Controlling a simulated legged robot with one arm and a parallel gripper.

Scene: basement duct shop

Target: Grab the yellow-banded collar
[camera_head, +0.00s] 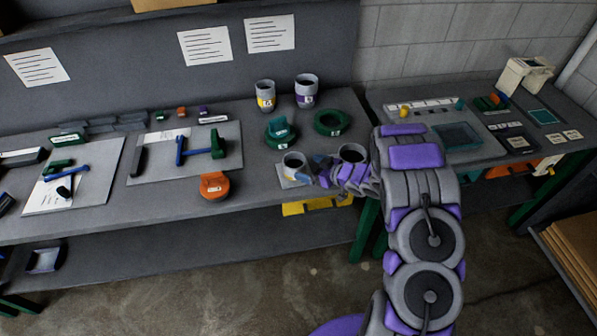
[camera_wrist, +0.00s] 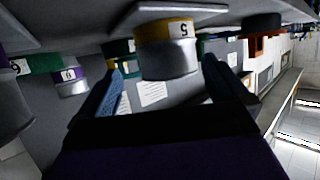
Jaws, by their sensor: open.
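A grey collar with a yellow band (camera_wrist: 167,32) marked 5 stands between the fingers of my gripper (camera_wrist: 160,66) in the wrist view, which looks upside down. The fingers are open, one on each side of it, with visible gaps. In the head view this grey collar (camera_head: 293,160) stands on a pale plate (camera_head: 283,181) near the bench's front edge, and my gripper (camera_head: 318,168) reaches it from the right. Its band is hard to see there. Another yellow-banded collar (camera_head: 265,96) stands farther back on the bench.
A grey collar (camera_head: 352,152) stands close to my gripper on the right. A purple-banded collar (camera_head: 306,92), a green ring (camera_head: 331,123) and a green piece (camera_head: 280,131) stand behind. An orange piece (camera_head: 214,186) lies to the left. Bare bench (camera_head: 250,205) shows between them.

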